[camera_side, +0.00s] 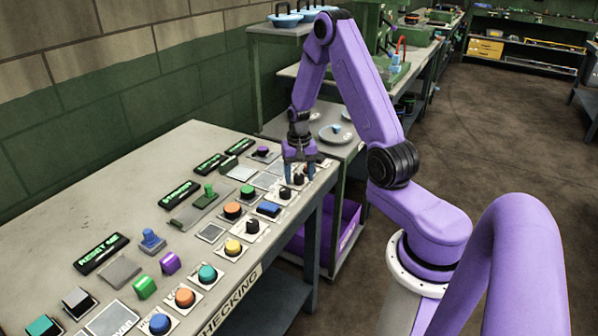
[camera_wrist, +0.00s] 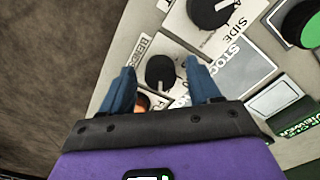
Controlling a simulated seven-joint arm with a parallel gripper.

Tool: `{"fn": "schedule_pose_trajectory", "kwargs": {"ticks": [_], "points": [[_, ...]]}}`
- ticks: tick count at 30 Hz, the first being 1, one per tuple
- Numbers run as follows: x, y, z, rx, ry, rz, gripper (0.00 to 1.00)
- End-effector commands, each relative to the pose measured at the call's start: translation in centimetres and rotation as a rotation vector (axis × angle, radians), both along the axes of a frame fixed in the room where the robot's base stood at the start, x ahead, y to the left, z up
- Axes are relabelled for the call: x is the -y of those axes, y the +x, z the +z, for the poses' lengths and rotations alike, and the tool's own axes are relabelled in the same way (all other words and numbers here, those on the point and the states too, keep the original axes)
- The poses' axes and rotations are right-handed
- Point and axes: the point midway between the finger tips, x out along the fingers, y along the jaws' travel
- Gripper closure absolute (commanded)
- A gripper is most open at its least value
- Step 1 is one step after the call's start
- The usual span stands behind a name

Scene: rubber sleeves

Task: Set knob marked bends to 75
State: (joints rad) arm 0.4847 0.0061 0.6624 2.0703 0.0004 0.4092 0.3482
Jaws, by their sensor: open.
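A small black knob (camera_wrist: 160,72) sits on a white plate with the partly readable label BENDS (camera_wrist: 146,43) in the wrist view. Numbers around it are too small or too covered to read surely, and its setting is unclear. My gripper (camera_wrist: 160,66) is open, with one blue finger on each side of the knob. I cannot tell whether either finger touches it. In the side view my gripper (camera_side: 299,172) points down at the far right end of the bench, and the knob (camera_side: 298,179) shows between its fingers.
A larger black knob (camera_wrist: 208,10) with a SIDE label is close by. An orange button (camera_wrist: 142,103) lies near the left finger, partly hidden. A green button (camera_wrist: 308,25) is to the right. Several buttons and displays cover the bench (camera_side: 90,215). Open floor lies beyond the bench edge.

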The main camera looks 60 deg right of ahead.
Motion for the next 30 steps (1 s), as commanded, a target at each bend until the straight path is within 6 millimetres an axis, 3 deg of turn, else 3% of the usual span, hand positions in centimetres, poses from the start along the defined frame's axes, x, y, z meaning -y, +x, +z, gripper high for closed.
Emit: {"fn": "schedule_pose_trajectory", "kwargs": {"ticks": [8, 24, 30], "points": [[0.1, 0.1, 2.2, 0.005, -0.002, 0.001, 0.38], [0.1, 0.1, 13.1, 0.006, -0.004, 0.001, 0.38], [0.1, 0.1, 16.1, 0.003, -0.002, -0.001, 0.38]]}}
